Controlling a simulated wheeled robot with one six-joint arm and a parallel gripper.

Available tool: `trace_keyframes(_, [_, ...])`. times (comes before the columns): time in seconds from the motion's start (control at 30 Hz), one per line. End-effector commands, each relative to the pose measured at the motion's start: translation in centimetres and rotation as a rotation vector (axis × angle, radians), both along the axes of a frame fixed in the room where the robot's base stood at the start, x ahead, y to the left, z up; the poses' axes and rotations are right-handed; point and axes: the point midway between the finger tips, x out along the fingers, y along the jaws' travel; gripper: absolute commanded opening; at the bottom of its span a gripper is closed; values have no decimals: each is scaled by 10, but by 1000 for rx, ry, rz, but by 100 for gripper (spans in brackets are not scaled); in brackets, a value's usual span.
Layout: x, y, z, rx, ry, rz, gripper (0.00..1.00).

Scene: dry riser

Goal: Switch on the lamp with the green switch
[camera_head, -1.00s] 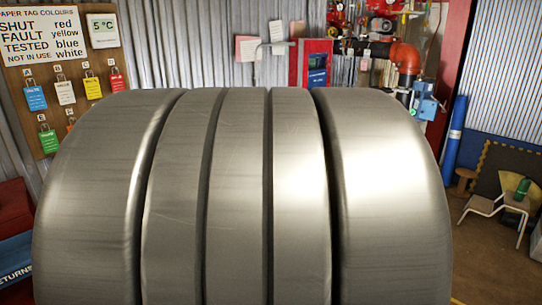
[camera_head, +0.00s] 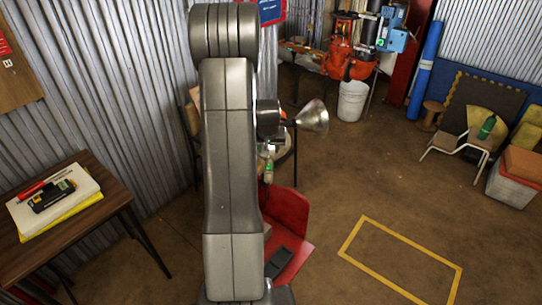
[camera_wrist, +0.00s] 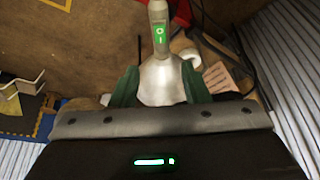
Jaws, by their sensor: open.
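In the wrist view the lamp has a pale, widening shade (camera_wrist: 162,84) and a narrow grey neck. The neck carries the green switch (camera_wrist: 159,38), marked with a white circle and bar. My gripper (camera_wrist: 160,68) is open, with one dark green finger on each side of the shade. I cannot tell whether the fingers touch it. In the head view a silver cone-shaped shade (camera_head: 313,117) points right, just beyond my arm, and no glow shows in it. My gripper is not clearly made out there, partly behind my arm.
A wooden table (camera_head: 98,196) with papers and a black device stands at left. A red box-like thing (camera_head: 287,232) lies low behind my arm. Floor around the yellow outline (camera_head: 400,258) is clear.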

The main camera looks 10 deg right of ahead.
Motion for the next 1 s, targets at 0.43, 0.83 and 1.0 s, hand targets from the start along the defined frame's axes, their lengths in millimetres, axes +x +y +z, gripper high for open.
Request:
trace_keyframes(0.43, [20, -5, -50, 1, 3, 0, 42])
trace_keyframes(0.83, [42, -10, -106, 0, 1, 0, 42])
trace_keyframes(1.0, [49, -12, -120, 0, 0, 0, 42])
